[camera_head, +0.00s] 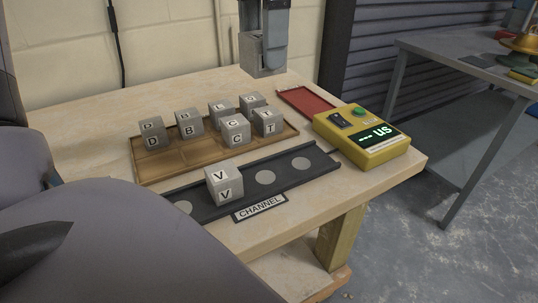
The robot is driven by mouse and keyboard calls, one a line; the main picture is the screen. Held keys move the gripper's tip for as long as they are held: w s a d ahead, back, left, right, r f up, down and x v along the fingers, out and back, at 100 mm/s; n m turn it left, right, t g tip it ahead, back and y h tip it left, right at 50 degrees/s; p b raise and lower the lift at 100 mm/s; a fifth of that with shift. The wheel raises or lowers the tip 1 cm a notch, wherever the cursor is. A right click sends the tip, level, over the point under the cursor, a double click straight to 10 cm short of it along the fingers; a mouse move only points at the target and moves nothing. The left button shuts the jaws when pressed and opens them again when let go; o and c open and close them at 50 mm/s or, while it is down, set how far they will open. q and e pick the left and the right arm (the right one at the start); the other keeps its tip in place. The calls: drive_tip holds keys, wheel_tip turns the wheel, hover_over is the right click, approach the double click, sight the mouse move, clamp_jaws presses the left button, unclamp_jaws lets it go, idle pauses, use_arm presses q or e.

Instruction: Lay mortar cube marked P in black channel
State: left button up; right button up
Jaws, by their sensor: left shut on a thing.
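A grey cube (262,68) hangs in my left gripper (264,52), which is shut on it, above the back of the table. No letter on this cube is legible. The black channel (283,171) lies along the front of the table, with pale round spots on its floor. A cube marked V (224,184) sits in it, left of the middle. I see no readable P on any cube. My right gripper is not in view.
A wooden tray (163,174) holds several cubes, with D, B, L, C and T readable. A red tray (306,101) lies behind the yellow meter (362,137). A CHANNEL label (260,207) sits before the channel. The channel's right part is free.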

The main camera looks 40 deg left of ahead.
use_arm(q)
drive_tip(key=shift+s+d, duration=0.15)
drive_tip(key=shift+d, duration=0.15)
wheel_tip(320, 180, down, 15)
drive_tip(key=b, duration=0.2)
drive_tip(key=shift+r+b, duration=0.1)
drive_tip(key=shift+b, duration=0.3)
drive_tip(key=shift+f+b, duration=0.35)
drive_tip(key=shift+f, duration=2.25)
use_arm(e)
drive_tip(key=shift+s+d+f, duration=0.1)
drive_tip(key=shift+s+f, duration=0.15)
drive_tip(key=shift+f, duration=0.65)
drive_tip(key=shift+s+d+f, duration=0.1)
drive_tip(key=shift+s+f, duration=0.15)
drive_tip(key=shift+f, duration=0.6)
use_arm(q)
drive_tip(key=shift+f, duration=0.15)
drive_tip(key=o, duration=1.2)
drive_tip(key=shift+o, duration=0.2)
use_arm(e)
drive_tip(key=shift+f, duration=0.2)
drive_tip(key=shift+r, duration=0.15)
